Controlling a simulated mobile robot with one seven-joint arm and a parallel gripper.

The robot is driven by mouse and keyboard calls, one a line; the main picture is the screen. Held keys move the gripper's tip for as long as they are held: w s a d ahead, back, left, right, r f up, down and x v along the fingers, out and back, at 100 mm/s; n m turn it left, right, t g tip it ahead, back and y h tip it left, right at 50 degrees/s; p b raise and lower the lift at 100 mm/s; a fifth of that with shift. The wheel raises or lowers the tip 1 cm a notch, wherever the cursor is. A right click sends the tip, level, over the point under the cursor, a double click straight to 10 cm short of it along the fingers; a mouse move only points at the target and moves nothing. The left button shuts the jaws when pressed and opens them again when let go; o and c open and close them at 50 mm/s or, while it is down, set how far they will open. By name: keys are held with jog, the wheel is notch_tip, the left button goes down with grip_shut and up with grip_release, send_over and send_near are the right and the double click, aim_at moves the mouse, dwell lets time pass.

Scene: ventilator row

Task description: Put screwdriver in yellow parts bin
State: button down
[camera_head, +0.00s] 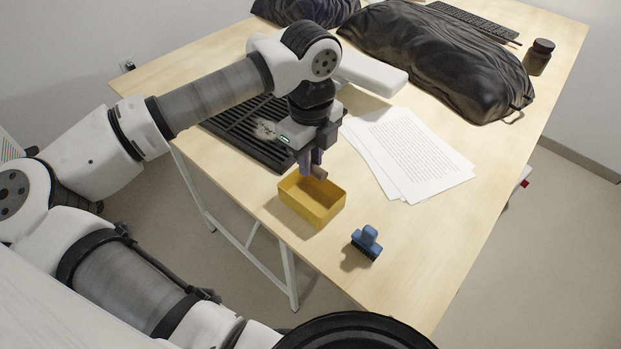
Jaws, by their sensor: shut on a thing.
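The yellow parts bin (325,216) stands upright on the table near its front edge, with its open top facing up. My gripper (313,168) points down just above the far side of the bin. It is shut on the screwdriver (304,160), of which only a small purple part shows at the fingers. The rest of the screwdriver is hidden by the gripper or too small to make out. The inside of the bin that I can see looks empty.
A blue brush (367,241) stands right of the bin. Papers (410,155) lie behind it, and a black slotted mat (240,140) lies to the left. Dark bags (435,60), a keyboard (466,20) and a dark jar (539,56) are at the back. The front right is clear.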

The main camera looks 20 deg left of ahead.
notch_tip(320, 180, down, 8)
jog(key=shift+r+p, duration=0.25)
jog(key=shift+p, duration=0.35)
jog(key=shift+f+b, duration=0.65)
jog(key=shift+b, duration=0.4)
jog(key=c, duration=1.3)
grip_release()
jog(key=shift+r, duration=0.1)
notch_tip(320, 180, up, 13)
jog(key=shift+r, duration=0.1)
